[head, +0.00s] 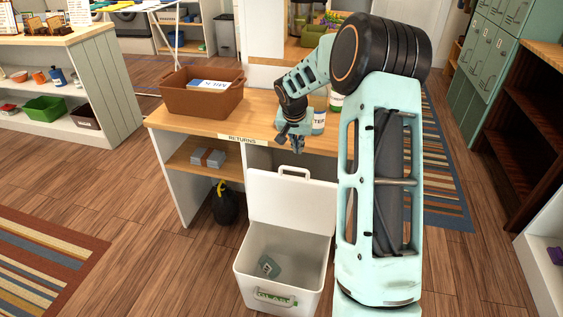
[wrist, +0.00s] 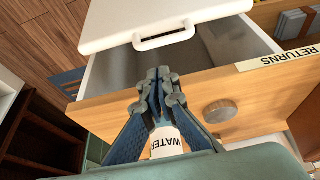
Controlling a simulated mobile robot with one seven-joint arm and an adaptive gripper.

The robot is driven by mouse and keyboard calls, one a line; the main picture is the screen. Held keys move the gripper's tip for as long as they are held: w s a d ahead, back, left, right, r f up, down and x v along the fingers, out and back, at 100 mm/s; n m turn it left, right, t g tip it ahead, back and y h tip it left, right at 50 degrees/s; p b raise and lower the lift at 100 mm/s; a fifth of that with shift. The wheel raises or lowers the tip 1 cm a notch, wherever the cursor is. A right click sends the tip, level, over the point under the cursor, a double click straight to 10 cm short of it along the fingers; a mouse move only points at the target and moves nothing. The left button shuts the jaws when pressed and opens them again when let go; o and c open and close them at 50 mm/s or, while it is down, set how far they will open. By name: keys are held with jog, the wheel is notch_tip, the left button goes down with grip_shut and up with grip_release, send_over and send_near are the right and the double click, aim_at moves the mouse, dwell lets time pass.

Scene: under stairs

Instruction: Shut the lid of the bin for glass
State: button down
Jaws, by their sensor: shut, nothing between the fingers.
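The white bin (head: 248,273) stands on the floor in front of the returns counter, with a partly hidden green label on its front that reads like glass. Its lid (head: 290,203) is open and stands up at the back, on the counter side, with a handle (head: 294,170) along its top edge. A grey-green item (head: 268,266) lies inside. My gripper (head: 297,149) is shut and empty, at the counter's edge just above the handle in the head view. In the wrist view, the fingertips (wrist: 157,75) point towards the lid (wrist: 130,20) and its handle (wrist: 163,39), apart from them.
The returns counter (head: 215,120) carries a brown crate (head: 202,95) and a water bottle (head: 319,118) close to my gripper. A black bag (head: 224,205) sits under the counter. Floor left of the bin is clear. Green lockers (head: 490,60) and dark shelves stand right.

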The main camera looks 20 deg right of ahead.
jog(key=b+x, duration=0.1)
jog(key=x, duration=0.9)
jog(key=shift+w+a+f, duration=0.25)
jog(key=shift+s+b, duration=0.15)
jog(key=shift+b, duration=0.2)
